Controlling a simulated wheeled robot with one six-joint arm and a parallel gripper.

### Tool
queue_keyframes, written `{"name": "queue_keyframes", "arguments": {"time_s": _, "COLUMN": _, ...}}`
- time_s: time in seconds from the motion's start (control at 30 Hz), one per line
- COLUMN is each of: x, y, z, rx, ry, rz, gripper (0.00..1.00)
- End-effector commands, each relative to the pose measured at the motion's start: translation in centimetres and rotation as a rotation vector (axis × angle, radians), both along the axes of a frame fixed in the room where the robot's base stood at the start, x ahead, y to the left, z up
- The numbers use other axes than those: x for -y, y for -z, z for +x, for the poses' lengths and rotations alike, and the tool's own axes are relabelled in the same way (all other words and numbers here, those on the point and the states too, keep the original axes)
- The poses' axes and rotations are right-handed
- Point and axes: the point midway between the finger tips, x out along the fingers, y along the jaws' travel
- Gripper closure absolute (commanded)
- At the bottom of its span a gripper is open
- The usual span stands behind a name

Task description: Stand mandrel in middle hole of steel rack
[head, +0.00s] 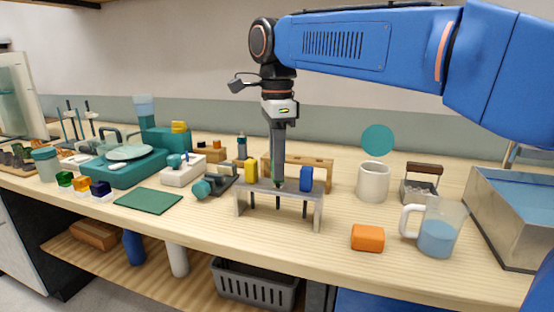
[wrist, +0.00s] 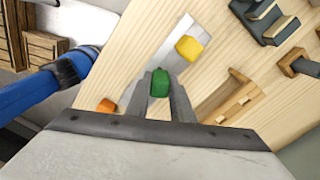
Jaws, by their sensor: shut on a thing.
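The steel rack (head: 318,211) is a small grey bench with two legs, standing near the middle of the table; part of its top shows in the wrist view (wrist: 185,22). My gripper (head: 278,178) points straight down over the rack's middle. It is shut on the green-handled mandrel (wrist: 159,84), which looks upright. A dark rod shows below the rack top under my gripper, between two others, so the mandrel appears to be in the middle hole. A yellow-handled tool (head: 252,170) stands in the left hole and a blue-handled one (head: 306,179) in the right hole.
A wooden rack (head: 318,163) stands close behind. A teal-handled tool on a dark stand (head: 205,187) is to the left. An orange block (head: 367,237), a white mug (head: 373,181) and a glass jug (head: 437,230) stand to the right. The table in front of the rack is clear.

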Motion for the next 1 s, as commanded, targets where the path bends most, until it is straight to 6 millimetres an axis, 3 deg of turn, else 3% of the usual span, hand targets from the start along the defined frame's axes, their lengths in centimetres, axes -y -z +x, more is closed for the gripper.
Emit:
{"name": "queue_keyframes", "arguments": {"time_s": 0.77, "x": 0.02, "y": 0.91, "z": -0.02, "rx": 0.0, "ry": 0.0, "rz": 0.0, "gripper": 1.0}}
{"name": "queue_keyframes", "arguments": {"time_s": 0.8, "x": 0.01, "y": 0.92, "z": -0.02, "rx": 0.0, "ry": 0.0, "rz": 0.0, "gripper": 0.77}}
{"name": "queue_keyframes", "arguments": {"time_s": 0.87, "x": 0.01, "y": 0.92, "z": -0.02, "rx": 0.0, "ry": 0.0, "rz": 0.0, "gripper": 0.63}}
{"name": "queue_keyframes", "arguments": {"time_s": 0.9, "x": 0.02, "y": 0.92, "z": -0.02, "rx": 0.0, "ry": 0.0, "rz": 0.0, "gripper": 0.57}}
{"name": "queue_keyframes", "arguments": {"time_s": 1.0, "x": 0.01, "y": 0.92, "z": -0.02, "rx": 0.0, "ry": 0.0, "rz": 0.0, "gripper": 0.57}}
